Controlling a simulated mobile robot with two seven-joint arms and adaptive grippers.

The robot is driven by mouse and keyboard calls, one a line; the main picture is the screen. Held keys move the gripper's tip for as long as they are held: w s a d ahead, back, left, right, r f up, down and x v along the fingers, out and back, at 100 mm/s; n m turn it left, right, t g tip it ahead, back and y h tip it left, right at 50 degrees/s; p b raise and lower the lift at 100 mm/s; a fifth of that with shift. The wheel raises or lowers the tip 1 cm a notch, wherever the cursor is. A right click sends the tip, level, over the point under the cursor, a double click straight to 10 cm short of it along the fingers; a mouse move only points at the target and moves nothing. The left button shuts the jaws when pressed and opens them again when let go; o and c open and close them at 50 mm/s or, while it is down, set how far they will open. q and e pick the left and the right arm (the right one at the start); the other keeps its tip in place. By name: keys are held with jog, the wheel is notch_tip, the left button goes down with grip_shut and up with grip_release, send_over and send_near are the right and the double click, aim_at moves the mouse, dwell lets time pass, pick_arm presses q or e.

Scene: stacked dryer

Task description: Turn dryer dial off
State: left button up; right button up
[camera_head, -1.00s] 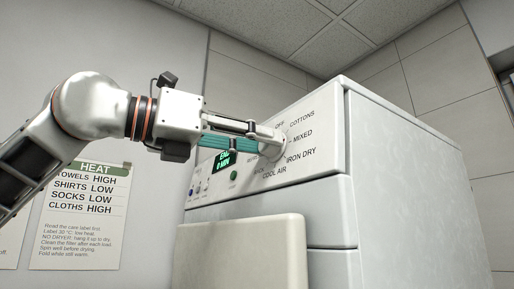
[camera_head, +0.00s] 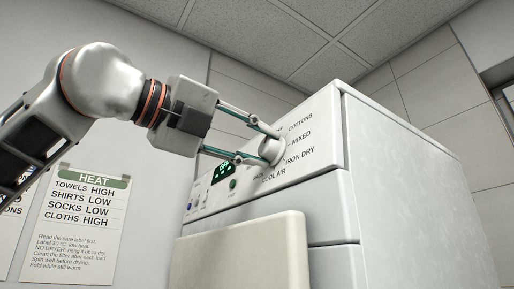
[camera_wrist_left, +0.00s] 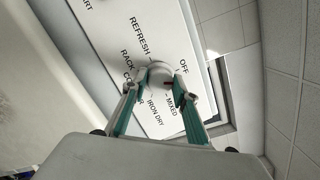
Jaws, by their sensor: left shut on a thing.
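The round white dryer dial (camera_head: 271,149) sits on the upper right of the dryer's white control panel. Its printed labels include COTTONS, MIXED, IRON DRY and COOL AIR in the head view, and OFF, REFRESH and RACK in the left wrist view. My left gripper (camera_head: 258,145) is shut on the dial, one finger on each side. In the left wrist view the dial (camera_wrist_left: 155,75) shows between the fingertips. A small red mark shows at its edge, but I cannot tell its exact setting. My right gripper is out of view.
A HEAT notice (camera_head: 83,225) hangs on the left wall.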

pick_arm(q)
jog(key=n+y, duration=0.1)
jog(key=n, duration=0.4)
jog(key=shift+r, duration=0.1)
jog(key=shift+n, duration=0.3)
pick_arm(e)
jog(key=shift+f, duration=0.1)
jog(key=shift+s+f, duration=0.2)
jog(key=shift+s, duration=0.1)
pick_arm(q)
jog(key=o, duration=1.1)
jog(key=shift+c, duration=0.2)
jog(key=shift+o, duration=0.2)
jog(key=shift+d, duration=0.1)
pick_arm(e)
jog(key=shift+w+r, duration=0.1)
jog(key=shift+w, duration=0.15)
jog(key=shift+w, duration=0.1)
pick_arm(q)
jog(key=v, duration=1.2)
jog(key=shift+s, duration=0.2)
